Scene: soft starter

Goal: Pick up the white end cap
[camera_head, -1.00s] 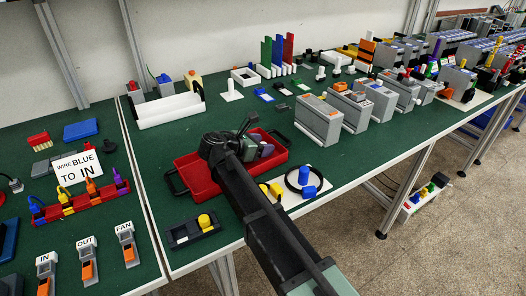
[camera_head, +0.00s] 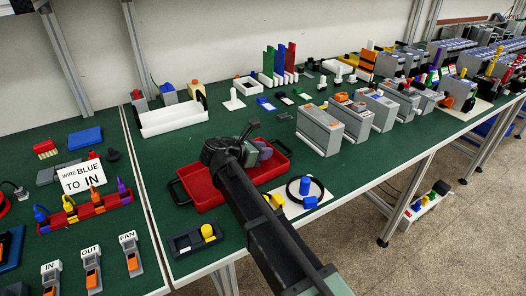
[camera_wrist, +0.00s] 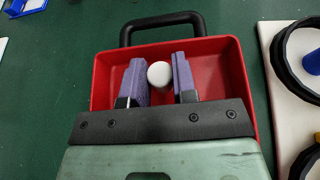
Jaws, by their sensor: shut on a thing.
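The white end cap (camera_wrist: 159,75) shows as a round white top between the two purple fingers of my gripper (camera_wrist: 158,68) in the wrist view. The fingers touch it on both sides, and my gripper is shut on it. Both are over the red tray (camera_wrist: 236,85), and how high the cap is above the tray floor I cannot tell. In the head view the red tray (camera_head: 186,172) is partly covered by my arm. The purple fingers show there, but I cannot make out the cap.
A white board (camera_head: 292,211) with a black ring and blue and yellow parts lies right of the tray. A black holder (camera_head: 184,247) with a yellow knob stands in front. Grey boxes (camera_head: 322,131) stand to the right.

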